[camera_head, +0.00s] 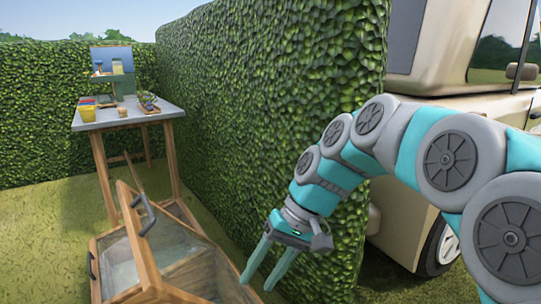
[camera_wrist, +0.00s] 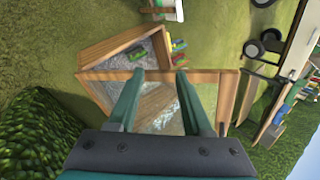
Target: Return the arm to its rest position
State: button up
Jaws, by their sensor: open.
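My arm reaches in from the right in the head view and bends down. My gripper (camera_head: 257,284) is at its end, with two teal fingers apart and nothing between them. The fingers point down at the right side of an open wooden box. The wrist view also shows my gripper (camera_wrist: 158,73) open, with the box's wooden frame (camera_wrist: 215,77) beyond the fingertips. I cannot tell how far the fingertips are from the box.
A wood-framed lid (camera_head: 139,250) with dark handles stands raised at the box. A tall hedge (camera_head: 265,110) runs close behind my arm. A beige vehicle (camera_head: 460,50) stands at right. A table (camera_head: 125,116) with pots and small items stands at back left. Grass at left is clear.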

jog(key=s+d+f+m+h, duration=0.1)
jog(key=s+d+f+h, duration=0.2)
jog(key=s+d+f, duration=0.3)
jog(key=s+d+f+m+h, duration=0.1)
jog(key=s+d+f+h, duration=0.1)
jog(key=s+d+f, duration=0.4)
jog(key=s+d, duration=0.4)
jog(key=s, duration=0.5)
jog(key=shift+s+d+f+m+h, duration=0.2)
jog(key=shift+d+f+m+h, duration=0.1)
jog(key=shift+f+h, duration=0.1)
